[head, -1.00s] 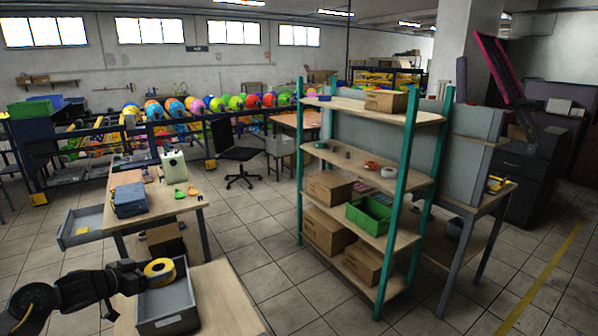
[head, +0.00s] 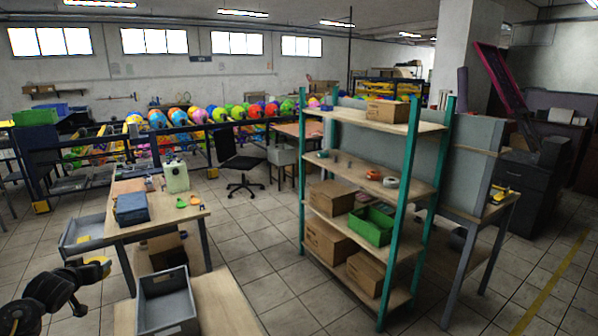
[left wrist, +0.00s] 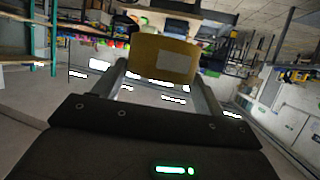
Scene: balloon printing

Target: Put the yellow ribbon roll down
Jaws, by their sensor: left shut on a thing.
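The yellow ribbon roll (head: 97,268) is at the tip of my left gripper (head: 92,268), at the lower left of the head view. In the left wrist view the roll (left wrist: 164,59) shows as a yellow band with a pale patch, between the two fingers of my left gripper (left wrist: 163,72), which is shut on it. The roll is in the air, to the left of the grey bin (head: 166,301) on the near table (head: 222,305). My right gripper is in neither view.
The grey bin is open at the top. Bare table top lies to its right. Behind it stands a wooden table (head: 166,209) with a blue box (head: 131,208) and an open grey drawer (head: 84,236). A shelf with green posts (head: 402,205) stands to the right.

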